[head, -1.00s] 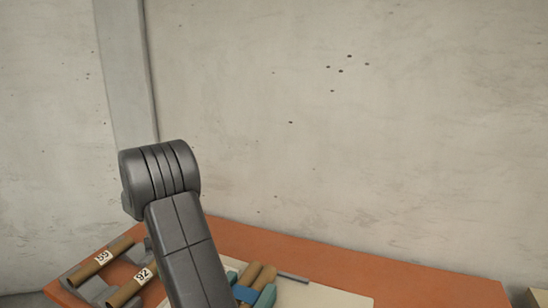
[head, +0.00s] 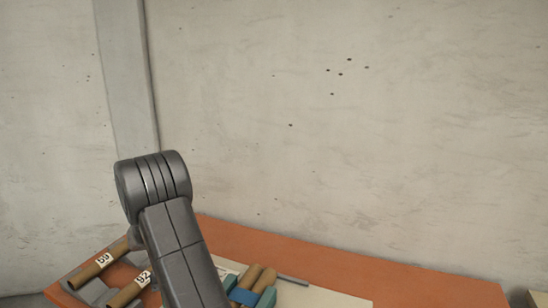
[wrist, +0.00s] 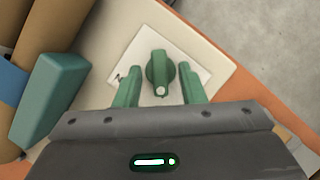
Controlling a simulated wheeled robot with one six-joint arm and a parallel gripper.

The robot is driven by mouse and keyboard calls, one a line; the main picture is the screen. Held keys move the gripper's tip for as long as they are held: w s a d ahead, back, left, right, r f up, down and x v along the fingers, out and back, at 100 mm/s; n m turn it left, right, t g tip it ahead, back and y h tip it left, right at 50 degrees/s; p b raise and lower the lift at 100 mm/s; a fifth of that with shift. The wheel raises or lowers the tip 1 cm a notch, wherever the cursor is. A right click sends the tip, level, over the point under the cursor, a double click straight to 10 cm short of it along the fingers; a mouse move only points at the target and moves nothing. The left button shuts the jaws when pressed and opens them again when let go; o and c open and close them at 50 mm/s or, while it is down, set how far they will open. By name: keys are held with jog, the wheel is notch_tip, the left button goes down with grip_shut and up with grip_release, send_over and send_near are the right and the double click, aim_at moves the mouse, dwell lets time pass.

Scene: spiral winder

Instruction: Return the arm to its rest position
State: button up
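My gripper (wrist: 160,68) shows in the wrist view with its two green fingers apart and nothing held between them. A green knob (wrist: 160,72) on a white card appears between the fingers in the picture; I see no finger touching it, but cannot tell its distance from the fingertips. In the head view my dark grey arm rises from the bottom, with its rounded joint in front of the wall. The gripper itself does not show in the head view.
An orange table (head: 320,252) carries a pale board (head: 325,296) with brown tubes (head: 262,279), a blue band and teal blocks (head: 265,298). Two labelled brown tubes (head: 98,268) lie on grey holders at the left. A concrete wall (head: 350,150) stands behind.

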jog(key=shift+r+m+y, duration=0.15)
jog(key=shift+m+y, duration=0.15)
jog(key=shift+m, duration=0.3)
jog(key=shift+d+m+y+p, duration=0.2)
jog(key=shift+m+y+p, duration=0.15)
jog(key=shift+m, duration=0.85)
jog(key=m+y, duration=0.2)
jog(key=m, duration=0.3)
jog(key=shift+d+p, duration=0.1)
jog(key=shift+p, duration=0.25)
